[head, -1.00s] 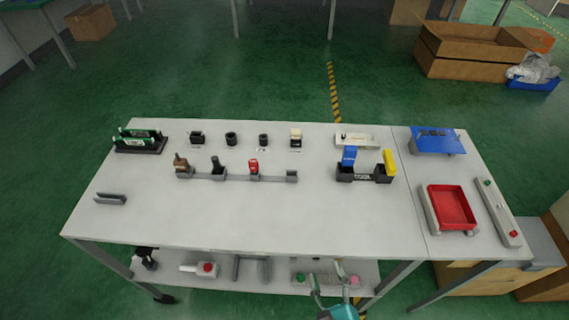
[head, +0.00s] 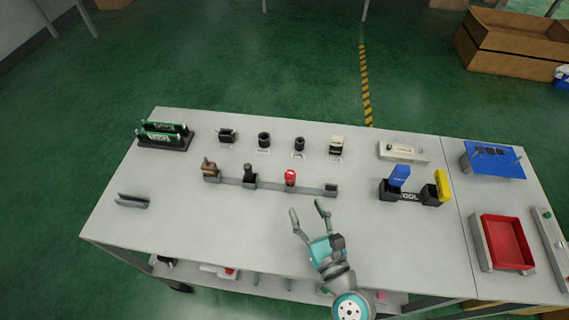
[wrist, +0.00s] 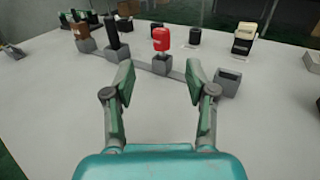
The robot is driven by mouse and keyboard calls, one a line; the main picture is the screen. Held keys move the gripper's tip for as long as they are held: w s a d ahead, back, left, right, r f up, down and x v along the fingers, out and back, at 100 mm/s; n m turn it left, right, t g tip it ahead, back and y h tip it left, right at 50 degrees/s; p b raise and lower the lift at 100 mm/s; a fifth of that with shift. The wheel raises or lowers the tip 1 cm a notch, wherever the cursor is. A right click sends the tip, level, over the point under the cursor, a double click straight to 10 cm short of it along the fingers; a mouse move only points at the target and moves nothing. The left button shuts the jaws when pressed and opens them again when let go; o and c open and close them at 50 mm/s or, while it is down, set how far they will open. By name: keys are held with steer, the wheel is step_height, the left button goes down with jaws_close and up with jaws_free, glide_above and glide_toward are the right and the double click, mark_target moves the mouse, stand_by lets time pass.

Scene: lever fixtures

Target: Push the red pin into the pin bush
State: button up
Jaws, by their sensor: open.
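The red pin (head: 290,176) stands upright in a grey holder on a long rail; the wrist view shows it (wrist: 161,40) ahead, between the fingertips in the picture. My gripper (head: 307,208) is open and empty over the front of the table, short of the rail and pointing toward the pin. Its fingers (wrist: 160,72) are wide apart in the wrist view. Behind the rail stand black round sockets (head: 264,139) and (head: 299,144); I cannot tell which piece is the pin bush.
A brown piece (head: 208,167) and a black handle (head: 249,173) stand left of the pin. An empty grey holder (head: 330,190) ends the rail. A blue and yellow fixture (head: 408,195) stands right. The table front (head: 210,230) is clear.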

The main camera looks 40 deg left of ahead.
mark_target(293, 180)
steer(key=x, duration=0.6)
steer(key=shift+s+a, duration=0.1)
steer(key=shift+x, duration=2.55)
jaws_close()
